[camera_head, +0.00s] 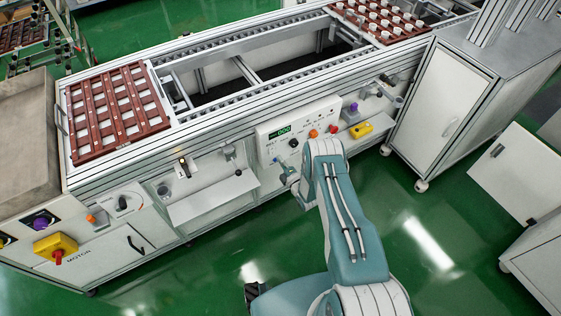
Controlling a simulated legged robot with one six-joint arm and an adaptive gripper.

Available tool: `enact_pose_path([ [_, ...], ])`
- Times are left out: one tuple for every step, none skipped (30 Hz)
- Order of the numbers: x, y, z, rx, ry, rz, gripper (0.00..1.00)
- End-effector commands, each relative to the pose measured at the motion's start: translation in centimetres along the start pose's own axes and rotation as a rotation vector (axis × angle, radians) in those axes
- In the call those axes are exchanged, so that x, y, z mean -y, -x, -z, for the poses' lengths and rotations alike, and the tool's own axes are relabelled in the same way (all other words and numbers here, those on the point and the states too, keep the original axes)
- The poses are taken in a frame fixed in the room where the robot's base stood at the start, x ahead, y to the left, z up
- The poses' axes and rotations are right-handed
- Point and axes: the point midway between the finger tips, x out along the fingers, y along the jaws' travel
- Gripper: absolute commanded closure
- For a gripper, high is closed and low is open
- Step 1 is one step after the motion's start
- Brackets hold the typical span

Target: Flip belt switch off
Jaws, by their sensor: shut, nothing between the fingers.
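The control panel (298,120) is a white box on the front of the conveyor. It has a lit green display (283,132), a black knob (293,143), orange-red buttons (313,133) and small markings too fine to read. My gripper (286,174) is at the panel's lower left, small and partly hidden by my teal and white arm. It appears shut and empty, close to the panel face. I cannot tell whether it touches anything. The belt switch cannot be clearly picked out, nor its position; part of the panel's lower edge is behind my arm.
A brown slotted tray (112,107) lies on the conveyor's left end, and another with white pots (375,22) lies at the far right. A yellow box with a red knob (56,247) is lower left. A white cabinet (440,105) stands right.

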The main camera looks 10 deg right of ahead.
Motion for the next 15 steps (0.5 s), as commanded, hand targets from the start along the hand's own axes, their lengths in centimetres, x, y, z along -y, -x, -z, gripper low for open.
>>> enact_pose_path([
  [0.0,0.6,-0.1,0.002,-0.002,0.002,1.0],
  [-0.1,0.9,-0.1,0.002,-0.002,0.003,1.0],
  [-0.1,1.3,-0.1,0.002,-0.002,0.004,1.0],
  [-0.2,1.6,0.0,0.002,-0.003,0.003,1.0],
  [-0.3,1.9,0.0,0.001,-0.002,0.002,1.0],
  [-0.4,2.3,0.0,0.001,-0.002,0.003,1.0],
  [-0.5,2.7,-0.1,0.002,-0.002,0.003,1.0],
  [-0.5,3.1,-0.1,0.002,-0.001,0.003,1.0],
  [-0.6,3.6,-0.1,0.003,-0.002,0.003,1.0],
  [-0.7,4.1,-0.1,0.003,-0.003,0.004,1.0],
  [-0.8,4.5,-0.1,0.003,-0.003,0.004,1.0],
  [-0.9,5.2,-0.1,0.003,-0.003,0.004,1.0],
  [-1.0,5.8,-0.1,0.004,-0.003,0.005,1.0],
  [-1.1,6.3,-0.1,0.004,-0.003,0.004,1.0],
  [-1.2,7.0,-0.1,0.003,-0.003,0.004,1.0],
])
